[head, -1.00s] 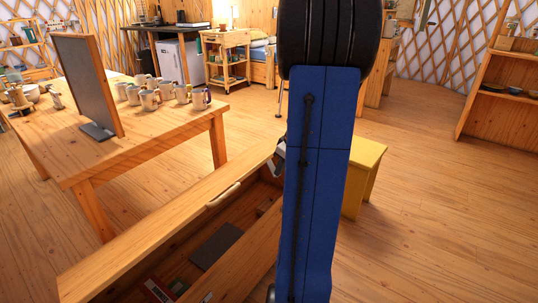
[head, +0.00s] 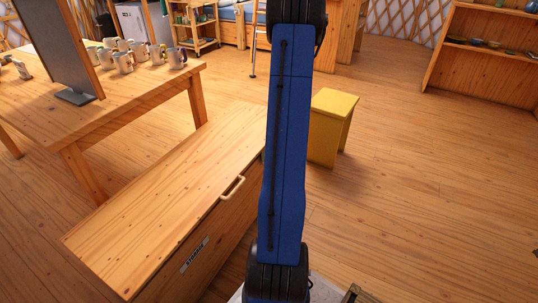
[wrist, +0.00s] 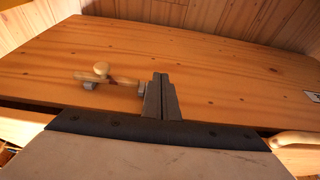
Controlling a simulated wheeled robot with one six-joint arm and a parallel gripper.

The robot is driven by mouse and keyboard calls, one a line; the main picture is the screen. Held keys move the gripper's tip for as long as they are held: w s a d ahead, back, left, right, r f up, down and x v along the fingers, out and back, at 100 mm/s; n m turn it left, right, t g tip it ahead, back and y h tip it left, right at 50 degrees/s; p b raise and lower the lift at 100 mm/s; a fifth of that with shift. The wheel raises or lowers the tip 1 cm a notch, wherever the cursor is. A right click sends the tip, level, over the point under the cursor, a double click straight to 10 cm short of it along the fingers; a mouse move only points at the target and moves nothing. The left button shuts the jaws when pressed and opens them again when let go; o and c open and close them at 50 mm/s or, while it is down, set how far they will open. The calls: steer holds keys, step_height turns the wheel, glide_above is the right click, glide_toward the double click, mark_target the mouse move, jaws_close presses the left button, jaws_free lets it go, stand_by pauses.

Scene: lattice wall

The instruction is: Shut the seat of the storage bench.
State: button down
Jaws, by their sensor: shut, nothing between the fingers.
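The storage bench (head: 195,255) stands at the lower left of the head view, with a white "STORAGE" label on its front. Its wooden seat (head: 165,190) lies flat across the top and hides the inside; no gap shows at the front edge. A pale handle (head: 232,188) sits at the seat's front edge. My gripper is hidden behind my blue arm in the head view. In the wrist view my gripper (wrist: 160,85) is shut and empty, in front of a wooden board (wrist: 200,65). A small bar with a knob (wrist: 100,77) shows left of the fingertips; contact cannot be told.
A table (head: 110,120) with mugs (head: 125,60) and a dark upright panel (head: 65,40) stands behind the bench. A yellow stool (head: 330,125) is right of my arm. Shelves (head: 485,50) stand at the far right.

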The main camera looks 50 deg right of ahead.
steer(key=shift+w+f, duration=0.15)
steer(key=shift+f, duration=1.6)
steer(key=shift+r, duration=0.1)
